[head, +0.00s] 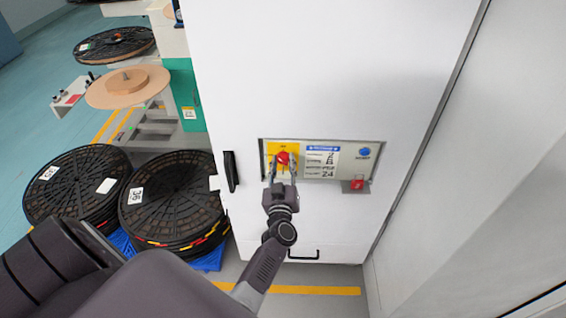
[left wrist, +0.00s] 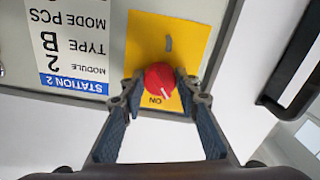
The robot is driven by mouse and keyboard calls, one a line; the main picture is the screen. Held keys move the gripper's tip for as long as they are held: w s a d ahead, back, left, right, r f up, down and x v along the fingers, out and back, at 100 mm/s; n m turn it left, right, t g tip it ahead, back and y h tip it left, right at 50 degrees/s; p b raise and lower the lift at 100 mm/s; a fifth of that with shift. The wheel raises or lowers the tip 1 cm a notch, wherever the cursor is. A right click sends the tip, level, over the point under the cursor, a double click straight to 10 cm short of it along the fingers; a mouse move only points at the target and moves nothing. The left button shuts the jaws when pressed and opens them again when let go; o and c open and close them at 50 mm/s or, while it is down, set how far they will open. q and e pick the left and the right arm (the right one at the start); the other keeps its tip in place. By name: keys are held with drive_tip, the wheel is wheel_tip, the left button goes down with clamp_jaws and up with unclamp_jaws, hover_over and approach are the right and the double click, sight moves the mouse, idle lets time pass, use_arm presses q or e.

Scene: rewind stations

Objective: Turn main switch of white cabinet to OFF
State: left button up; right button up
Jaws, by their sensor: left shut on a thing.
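The white cabinet (head: 320,70) fills the middle of the head view. A recessed panel on its front carries a red main switch (head: 283,158) on a yellow plate (head: 271,150). My left gripper (head: 283,166) is at the panel with its two fingers shut on the sides of the red switch. In the left wrist view, seen upside down, the red switch (left wrist: 160,77) sits between the fingertips. Its white mark points down towards the printed ON. The right gripper is not in view.
A blue button (head: 364,151) and a red padlock (head: 357,184) are at the panel's right side. A black door handle (head: 231,171) stands out left of the panel. Stacked black reels (head: 175,195) stand on the floor at left. A pale wall (head: 470,170) closes the right side.

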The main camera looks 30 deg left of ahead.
use_arm(q)
drive_tip(key=n+b, duration=0.1)
drive_tip(key=n, duration=0.4)
drive_tip(key=shift+n, duration=0.3)
drive_tip(key=n, duration=0.3)
drive_tip(key=shift+b, duration=0.3)
drive_tip(key=shift+n, duration=0.7)
